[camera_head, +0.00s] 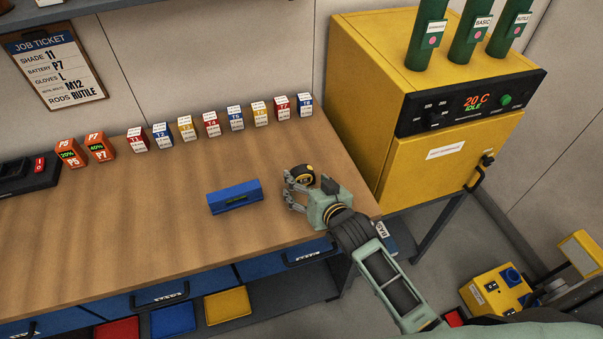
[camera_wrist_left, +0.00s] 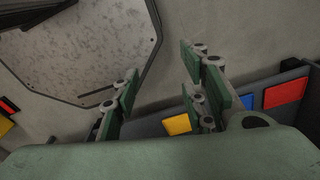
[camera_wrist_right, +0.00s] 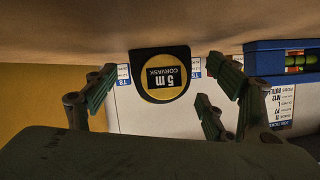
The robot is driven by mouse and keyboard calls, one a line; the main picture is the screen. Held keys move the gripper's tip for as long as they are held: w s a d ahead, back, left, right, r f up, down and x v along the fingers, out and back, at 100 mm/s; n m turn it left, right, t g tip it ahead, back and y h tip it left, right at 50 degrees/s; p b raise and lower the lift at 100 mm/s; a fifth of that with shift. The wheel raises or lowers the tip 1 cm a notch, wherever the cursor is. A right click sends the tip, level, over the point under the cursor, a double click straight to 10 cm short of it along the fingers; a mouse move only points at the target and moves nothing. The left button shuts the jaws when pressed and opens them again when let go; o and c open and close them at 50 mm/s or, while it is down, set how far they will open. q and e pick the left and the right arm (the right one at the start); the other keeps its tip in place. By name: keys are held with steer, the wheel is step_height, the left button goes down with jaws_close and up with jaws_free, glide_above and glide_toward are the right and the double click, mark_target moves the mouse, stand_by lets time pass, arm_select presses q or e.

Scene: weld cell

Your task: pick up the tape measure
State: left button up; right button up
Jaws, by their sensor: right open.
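The tape measure (camera_head: 303,174), black with a yellow round label, stands near the right end of the wooden workbench (camera_head: 150,215). My right gripper (camera_head: 294,190) is open at the tape measure, on its near side. In the right wrist view the tape measure (camera_wrist_right: 163,78) shows upside down between the spread fingers of the right gripper (camera_wrist_right: 165,78), with gaps on both sides. I cannot tell its exact depth between them. My left gripper (camera_wrist_left: 160,80) shows only in its own wrist view, open and empty, away from the tape measure.
A blue spirit level (camera_head: 234,197) lies left of the tape measure. Several small labelled boxes (camera_head: 235,118) line the back of the bench, with two orange batteries (camera_head: 100,147) at left. A yellow oven (camera_head: 400,110) stands right of the bench. The bench front is clear.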

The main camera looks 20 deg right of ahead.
steer(key=shift+w+f, duration=0.15)
steer(key=shift+w, duration=0.3)
steer(key=c, duration=0.7)
arm_select(q)
steer(key=shift+w+r, duration=0.15)
steer(key=shift+w, duration=0.3)
arm_select(e)
steer(key=c, duration=0.7)
